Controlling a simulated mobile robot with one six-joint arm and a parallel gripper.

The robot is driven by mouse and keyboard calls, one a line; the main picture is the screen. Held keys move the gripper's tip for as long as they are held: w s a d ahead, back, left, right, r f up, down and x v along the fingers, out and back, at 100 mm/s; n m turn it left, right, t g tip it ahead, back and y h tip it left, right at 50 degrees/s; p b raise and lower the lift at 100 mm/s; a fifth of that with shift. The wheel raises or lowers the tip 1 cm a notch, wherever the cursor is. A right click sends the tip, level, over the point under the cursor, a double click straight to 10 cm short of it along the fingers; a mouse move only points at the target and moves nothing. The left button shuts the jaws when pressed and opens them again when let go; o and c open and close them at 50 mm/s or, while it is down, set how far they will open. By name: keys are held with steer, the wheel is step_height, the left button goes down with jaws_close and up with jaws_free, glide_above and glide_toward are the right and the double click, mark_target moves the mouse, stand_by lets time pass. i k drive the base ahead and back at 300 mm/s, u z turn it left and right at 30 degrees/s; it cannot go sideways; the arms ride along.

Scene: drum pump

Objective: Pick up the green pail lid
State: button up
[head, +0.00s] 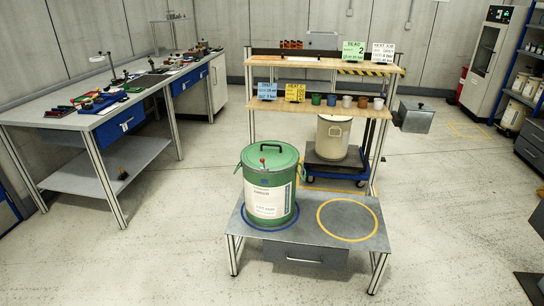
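The green pail (268,199) stands upright on a low grey bench (310,251), inside a blue ring at its left. Its green lid (270,156) sits on top, with a dark arched handle (271,147) and a small red piece near the rim. A white label covers the pail's front. My gripper is not in view.
A yellow ring (347,219) marks an empty spot on the bench's right. A wooden shelf rack (320,88) with cups and signs stands behind, with a cream pot (333,137) on a trolley. A long workbench (60,117) is at left. The front floor is clear.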

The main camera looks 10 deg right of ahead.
mark_target(280, 158)
steer(key=u, duration=0.05)
steer(key=i, duration=0.9)
steer(key=z, duration=0.1)
steer(key=k, duration=0.65)
steer(key=u, duration=0.6)
steer(key=i, duration=0.9)
steer(key=u, duration=0.45)
